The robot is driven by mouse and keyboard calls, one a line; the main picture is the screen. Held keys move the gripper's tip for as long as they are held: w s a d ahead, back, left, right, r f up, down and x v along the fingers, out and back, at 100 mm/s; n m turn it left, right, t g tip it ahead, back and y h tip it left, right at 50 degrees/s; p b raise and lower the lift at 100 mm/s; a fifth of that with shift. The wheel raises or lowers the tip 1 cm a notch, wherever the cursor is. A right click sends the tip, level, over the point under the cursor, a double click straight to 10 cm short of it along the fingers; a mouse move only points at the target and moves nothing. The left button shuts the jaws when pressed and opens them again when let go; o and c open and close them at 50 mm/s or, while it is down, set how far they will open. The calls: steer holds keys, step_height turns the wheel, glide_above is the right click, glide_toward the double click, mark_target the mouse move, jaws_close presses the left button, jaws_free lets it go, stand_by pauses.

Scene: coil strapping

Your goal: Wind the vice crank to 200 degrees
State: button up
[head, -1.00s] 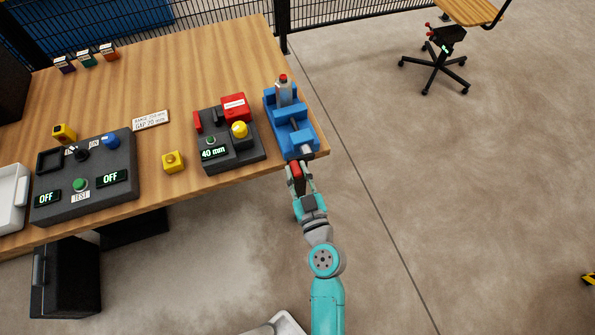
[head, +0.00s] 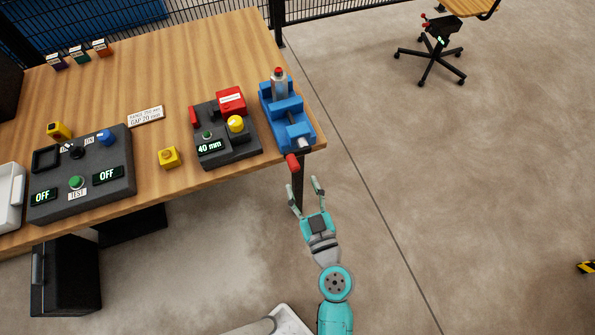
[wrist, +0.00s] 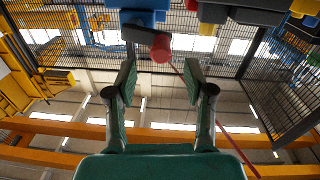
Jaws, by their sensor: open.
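The blue vice (head: 287,122) sits at the right front corner of the wooden table. A grey cylinder with a red top (head: 279,82) stands at its far end. The crank's red handle (head: 292,162) sticks out over the table's front edge, left of the vice's screw end (head: 303,143). My gripper (head: 305,186) is open and empty, in front of the handle and apart from it. In the wrist view the red handle (wrist: 161,48) shows just beyond the open fingertips (wrist: 160,72), between them. No angle marking on the crank is readable.
Left of the vice stands a dark unit reading "40 mm" (head: 213,148), with a yellow knob and a red block. A small yellow block (head: 168,157) and a control box (head: 110,195) reading OFF are further left. The floor right of the table is clear near my arm.

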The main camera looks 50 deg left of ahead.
steer(key=shift+v, duration=2.7)
